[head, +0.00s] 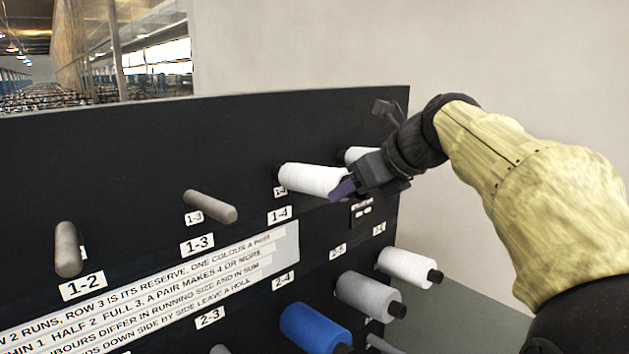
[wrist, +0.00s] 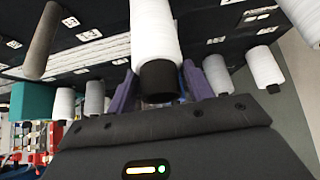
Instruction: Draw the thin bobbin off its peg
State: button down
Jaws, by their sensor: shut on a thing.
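A white bobbin (head: 309,179) sticks out from the black board above the label 1-4, its rear end close to the board. My gripper (head: 345,188) is at its free end, with one purple finger showing there. In the wrist view the same bobbin (wrist: 154,30) runs between my two purple fingers (wrist: 160,95), its dark core end facing the camera. My gripper is shut on this bobbin. Its peg is hidden inside it, and I cannot tell how far along the peg it sits.
Another white bobbin (head: 355,154) stands just right, partly hidden by my gripper. Bare grey pegs stand at 1-3 (head: 210,206) and 1-2 (head: 67,249). Below are blue (head: 313,327), grey (head: 366,291) and white (head: 405,266) bobbins. A pale wall (head: 480,50) is behind.

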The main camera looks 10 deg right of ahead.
jog(key=shift+s+d+r, duration=0.15)
jog(key=shift+s+d, duration=0.2)
jog(key=shift+s, duration=0.15)
dwell(0.3)
jog(key=shift+p, duration=0.3)
